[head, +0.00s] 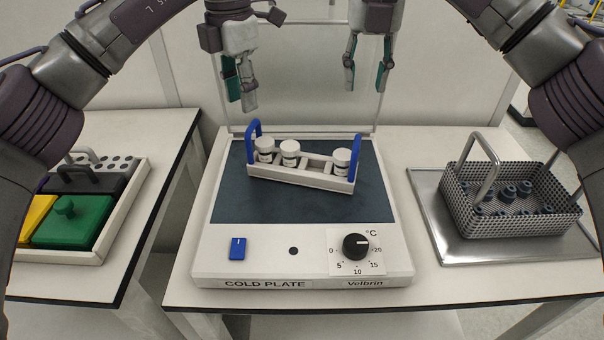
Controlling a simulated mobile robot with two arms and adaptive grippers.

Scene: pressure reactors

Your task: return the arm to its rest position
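My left gripper (241,98) hangs in the air above the back left of the cold plate (220,262). It is seen obliquely; its two fingers look apart with nothing between them. My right gripper (365,85) hangs above the back right of the plate, fingers clearly apart and empty. A white rack (300,180) with blue end handles stands on the plate's dark top, slightly turned. It holds three white-capped jars, two at the left and one at the right. Both grippers are apart from the rack.
On the right, a wire-mesh basket (460,200) with dark parts stands on a metal tray (430,222). On the left, a white tray (122,215) holds green, yellow and black blocks and a holed grey block. A clear panel (300,70) stands behind the cold plate.

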